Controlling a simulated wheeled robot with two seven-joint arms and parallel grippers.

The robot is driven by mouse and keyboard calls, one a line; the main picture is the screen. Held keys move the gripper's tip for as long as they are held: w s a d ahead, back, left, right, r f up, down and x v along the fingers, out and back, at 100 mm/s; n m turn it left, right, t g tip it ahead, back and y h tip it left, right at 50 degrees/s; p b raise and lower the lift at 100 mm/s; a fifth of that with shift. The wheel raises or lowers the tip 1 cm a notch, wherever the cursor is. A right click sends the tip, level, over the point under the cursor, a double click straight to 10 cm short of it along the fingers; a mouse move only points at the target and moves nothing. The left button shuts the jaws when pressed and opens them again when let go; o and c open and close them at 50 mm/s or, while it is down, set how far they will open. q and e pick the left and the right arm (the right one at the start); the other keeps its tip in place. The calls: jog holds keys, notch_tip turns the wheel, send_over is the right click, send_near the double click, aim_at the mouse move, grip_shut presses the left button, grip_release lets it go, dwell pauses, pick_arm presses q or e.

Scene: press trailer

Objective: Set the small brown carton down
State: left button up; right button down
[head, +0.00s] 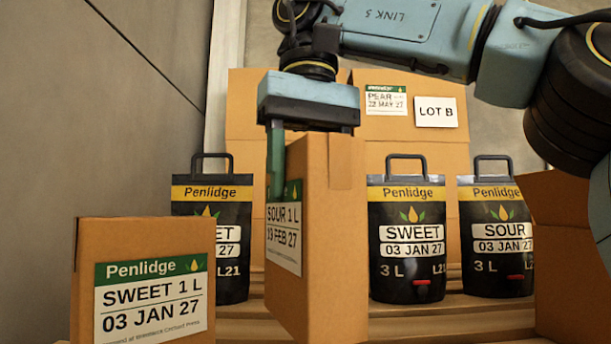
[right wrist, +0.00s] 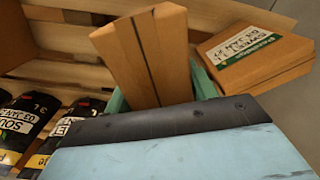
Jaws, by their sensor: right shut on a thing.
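The small brown carton (head: 335,230) is held upright in my right gripper (head: 303,150), in the middle of the head view. Its label reads SOUR 1 L, 13 FEB 27. One green finger lies along its labelled side; the other finger is hidden behind the carton in the head view. In the right wrist view the carton (right wrist: 150,55) sits between both green fingers, above wooden slats. Whether its bottom touches anything is not clear. My left gripper is not in view.
A SWEET 1 L carton (head: 140,280) stands at the front left. Black pouches, SWEET (head: 408,240) and SOUR (head: 497,240), stand behind right; another is partly hidden behind left (head: 210,270). Larger cartons (head: 440,150) stand at the back. An open-looking brown box (head: 570,260) is at right.

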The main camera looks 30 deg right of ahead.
aim_at(311, 246)
jog(key=f, duration=0.6)
jog(key=shift+s+f, duration=0.15)
jog(key=shift+s, duration=0.1)
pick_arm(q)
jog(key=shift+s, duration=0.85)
pick_arm(e)
jog(key=shift+f, duration=0.1)
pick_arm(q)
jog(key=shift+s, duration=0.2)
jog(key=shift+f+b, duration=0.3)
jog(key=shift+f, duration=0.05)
pick_arm(e)
jog(key=shift+f, duration=0.6)
jog(key=shift+c, duration=2)
grip_release()
jog(key=shift+f, duration=0.1)
